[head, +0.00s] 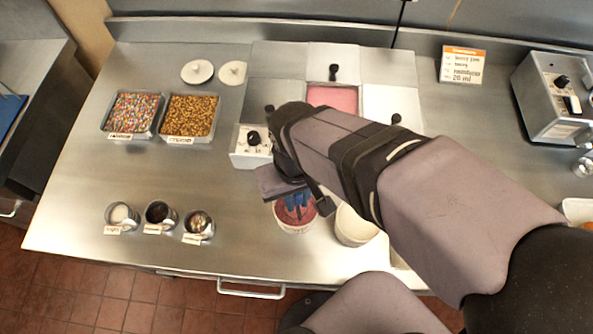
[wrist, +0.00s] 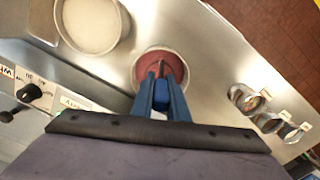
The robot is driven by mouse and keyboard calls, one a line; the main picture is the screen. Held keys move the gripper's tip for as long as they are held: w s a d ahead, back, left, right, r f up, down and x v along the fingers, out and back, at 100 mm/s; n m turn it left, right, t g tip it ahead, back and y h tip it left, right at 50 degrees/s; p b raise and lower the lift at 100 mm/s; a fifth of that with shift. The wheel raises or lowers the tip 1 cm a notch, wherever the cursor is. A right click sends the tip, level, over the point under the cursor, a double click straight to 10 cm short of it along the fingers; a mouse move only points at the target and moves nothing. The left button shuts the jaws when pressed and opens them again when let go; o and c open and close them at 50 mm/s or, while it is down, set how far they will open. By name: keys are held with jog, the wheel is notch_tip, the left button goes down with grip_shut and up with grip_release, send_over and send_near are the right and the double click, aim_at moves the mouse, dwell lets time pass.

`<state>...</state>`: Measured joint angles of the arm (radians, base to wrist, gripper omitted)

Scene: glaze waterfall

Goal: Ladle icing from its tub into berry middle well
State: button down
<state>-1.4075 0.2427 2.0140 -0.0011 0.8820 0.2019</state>
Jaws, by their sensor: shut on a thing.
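My gripper (head: 296,201) is over the red tub (head: 294,227), with its blue fingers pointing down into the opening. In the wrist view my gripper (wrist: 161,88) is shut on a slim dark handle (wrist: 161,68), which looks like the ladle's. The ladle's bowl is hidden, and I cannot tell whether it touches the red contents. A tub with pale, cream-white contents (head: 354,226) stands right of the red tub, partly behind my arm; it also shows in the wrist view (wrist: 91,22). The open middle well (head: 333,98) in the steel unit holds pink filling.
A control box (head: 250,146) stands left of my arm. Sprinkle trays (head: 132,112) and several small cups (head: 158,214) are at left. A recipe card (head: 462,65) stands at the back. The counter's left middle is clear.

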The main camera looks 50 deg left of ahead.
jog(key=shift+r, duration=0.15)
jog(key=shift+r+p, duration=3.85)
jog(key=shift+r, duration=0.3)
jog(key=w+d+f+m+b, duration=0.1)
jog(key=w+d+m, duration=0.3)
jog(key=w, duration=0.5)
jog(key=w+d+f+m, duration=0.25)
jog(key=w+d, duration=0.35)
jog(key=w, duration=0.3)
jog(key=w+d+f+m, duration=0.2)
jog(key=w+d, duration=0.2)
jog(key=d, duration=0.4)
jog(key=w+d+f+m, duration=0.2)
jog(key=w+d+m, duration=0.1)
jog(key=d, duration=0.6)
jog(key=w+d+f+m+b, duration=0.1)
jog(key=w+d+f+m, duration=0.1)
jog(key=w+d, duration=0.3)
jog(key=d, duration=0.3)
jog(key=shift+w+d+f, duration=0.3)
jog(key=shift+w+d, duration=0.05)
jog(key=shift+d, duration=0.05)
